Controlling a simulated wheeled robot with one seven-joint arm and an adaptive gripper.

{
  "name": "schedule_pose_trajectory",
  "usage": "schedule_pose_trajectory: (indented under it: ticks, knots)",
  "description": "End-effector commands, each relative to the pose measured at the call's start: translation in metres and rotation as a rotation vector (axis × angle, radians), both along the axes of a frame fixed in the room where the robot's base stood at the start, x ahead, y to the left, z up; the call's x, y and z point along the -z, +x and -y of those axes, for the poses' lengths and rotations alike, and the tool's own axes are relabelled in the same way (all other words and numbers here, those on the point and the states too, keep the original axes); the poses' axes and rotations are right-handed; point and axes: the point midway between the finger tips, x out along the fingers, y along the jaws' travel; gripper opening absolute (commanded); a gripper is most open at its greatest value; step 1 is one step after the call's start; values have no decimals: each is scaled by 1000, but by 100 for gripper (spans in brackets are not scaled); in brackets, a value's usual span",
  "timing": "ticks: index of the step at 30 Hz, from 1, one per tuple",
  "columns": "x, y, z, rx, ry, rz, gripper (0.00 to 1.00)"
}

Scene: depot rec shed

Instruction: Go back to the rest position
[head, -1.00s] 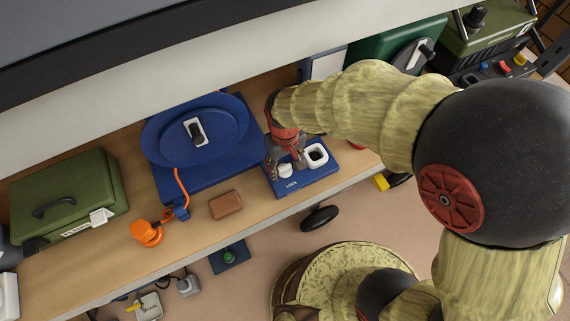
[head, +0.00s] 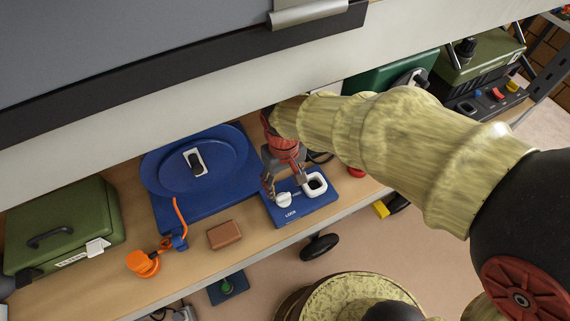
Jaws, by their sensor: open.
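My gripper (head: 283,188) is at the end of my yellow-sleeved arm, pointing down over the right part of the bench. Its fingers are apart and hold nothing that I can see. Just below and beside the fingers is a blue plate marked LOCK (head: 300,210), with a white round knob (head: 284,200) and a white-framed dark socket (head: 315,184). I cannot tell whether a fingertip touches the knob.
A blue lidded box (head: 222,203) stands left of my gripper, with an orange cap (head: 143,263) on a strap. A brown block (head: 224,235) lies in front. A green case (head: 60,228) is at the far left. A pale panel (head: 200,110) overhangs the bench (head: 85,294).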

Motion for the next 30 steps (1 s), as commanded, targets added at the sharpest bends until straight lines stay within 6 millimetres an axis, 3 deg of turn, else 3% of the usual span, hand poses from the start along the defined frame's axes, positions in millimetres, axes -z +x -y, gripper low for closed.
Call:
schedule_pose_trajectory:
  ticks: [8, 14, 20, 30]
  knots:
    - [1, -1, 1, -2, -2, -3, 53]
    - [3, -23, 16, -4, -16, -25, 53]
    - [-32, -38, 64, 84, 29, 49, 53]
    - [-88, -69, 176, 386, 125, 324, 53]
